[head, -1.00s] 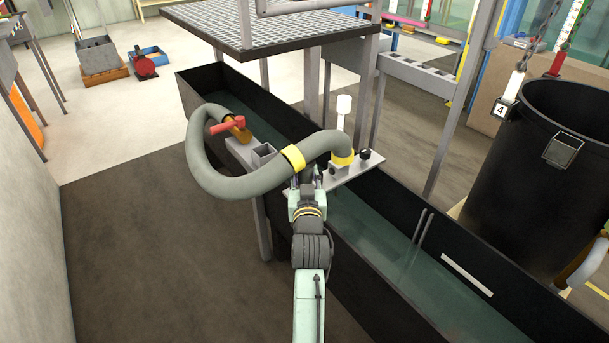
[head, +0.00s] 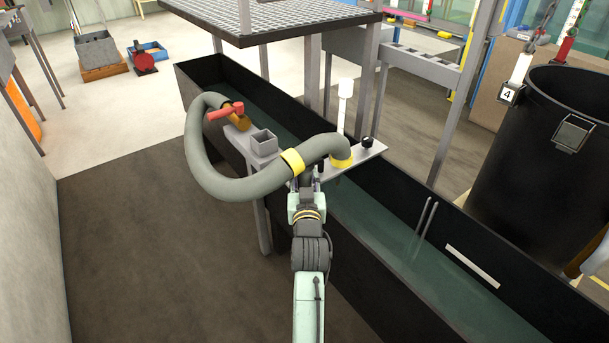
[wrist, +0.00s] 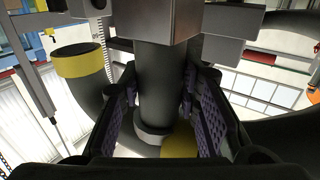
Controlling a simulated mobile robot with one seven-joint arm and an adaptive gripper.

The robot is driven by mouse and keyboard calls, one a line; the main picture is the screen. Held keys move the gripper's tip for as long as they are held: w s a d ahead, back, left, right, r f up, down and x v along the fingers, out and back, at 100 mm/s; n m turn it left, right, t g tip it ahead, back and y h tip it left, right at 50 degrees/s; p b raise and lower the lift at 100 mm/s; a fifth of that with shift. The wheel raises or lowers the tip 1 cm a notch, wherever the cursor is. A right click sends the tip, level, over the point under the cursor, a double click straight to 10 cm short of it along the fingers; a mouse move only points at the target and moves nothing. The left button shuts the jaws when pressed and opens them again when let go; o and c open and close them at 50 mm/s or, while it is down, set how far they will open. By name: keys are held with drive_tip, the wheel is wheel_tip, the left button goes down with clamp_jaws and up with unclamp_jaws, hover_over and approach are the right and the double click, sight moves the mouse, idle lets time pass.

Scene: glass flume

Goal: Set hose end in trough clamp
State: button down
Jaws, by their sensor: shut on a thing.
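A thick grey hose (head: 217,180) loops left from beside an orange piece with a red handle (head: 226,111), then arches right over my gripper. It has one yellow band (head: 292,160) left of my gripper and a yellow collar (head: 341,161) at its down-turned right end. My gripper (head: 306,181) is at the trough's near side. In the wrist view its purple-padded fingers are shut on a dark upright tube (wrist: 164,85), apparently the hose end. A grey block (wrist: 150,20) meets the tube. Whether the end touches the plate is hidden.
The long black trough (head: 470,262) holds water. A white-topped post (head: 344,105) and a dark knob (head: 367,143) stand by the hose end. A grating platform (head: 280,20) overhangs behind. A black barrel (head: 530,160) stands right. The floor at left is clear.

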drive_tip(key=shift+f+b, duration=1.35)
drive_tip(key=shift+f, duration=0.7)
drive_tip(key=shift+f+b, duration=0.4)
drive_tip(key=shift+f, duration=0.15)
